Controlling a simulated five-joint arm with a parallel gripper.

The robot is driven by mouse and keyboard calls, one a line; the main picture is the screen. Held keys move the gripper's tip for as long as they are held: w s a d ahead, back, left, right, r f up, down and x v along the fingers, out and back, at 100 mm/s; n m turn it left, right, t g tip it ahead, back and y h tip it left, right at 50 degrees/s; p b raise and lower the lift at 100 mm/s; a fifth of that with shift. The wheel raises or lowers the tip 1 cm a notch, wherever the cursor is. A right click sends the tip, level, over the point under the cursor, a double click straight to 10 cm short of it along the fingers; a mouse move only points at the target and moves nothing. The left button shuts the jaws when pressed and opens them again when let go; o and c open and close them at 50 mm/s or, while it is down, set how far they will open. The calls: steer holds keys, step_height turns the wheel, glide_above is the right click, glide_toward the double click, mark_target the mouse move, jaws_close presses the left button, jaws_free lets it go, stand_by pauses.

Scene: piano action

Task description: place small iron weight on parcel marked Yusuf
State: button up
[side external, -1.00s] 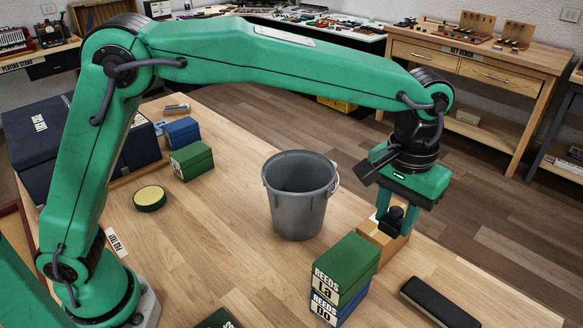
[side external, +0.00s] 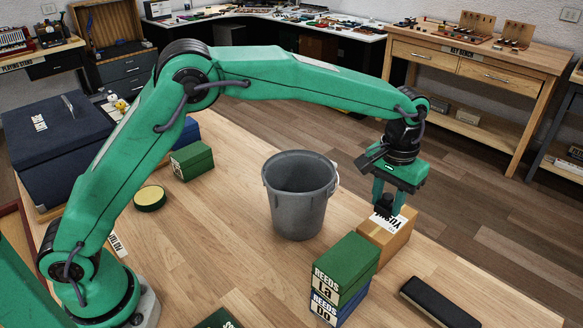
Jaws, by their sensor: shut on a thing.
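The parcel (side external: 397,240) is a tan box with a white label (side external: 383,222) reading Yusuf, partly hidden. It stands on the wooden table behind the stacked reed boxes. My gripper (side external: 386,204) points down at the parcel's far left edge. It is shut on the small iron weight (side external: 384,209), a dark lump low between the fingers. The weight overlaps the far part of the parcel in the picture. I cannot tell whether it touches the parcel or hangs above or behind it.
A grey bucket (side external: 300,205) stands just left of the parcel. A green reed box (side external: 345,268) sits on a blue one (side external: 342,304) in front. A black case (side external: 440,303) lies at right. A green round tin (side external: 150,198) is at left; the table's middle is clear.

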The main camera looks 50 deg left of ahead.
mark_target(387, 204)
steer(key=shift+f, duration=2)
steer(key=shift+f, duration=0.1)
steer(key=o, duration=1.1)
steer(key=shift+o, duration=0.2)
step_height(387, 204, up, 12)
steer(key=shift+r, duration=0.15)
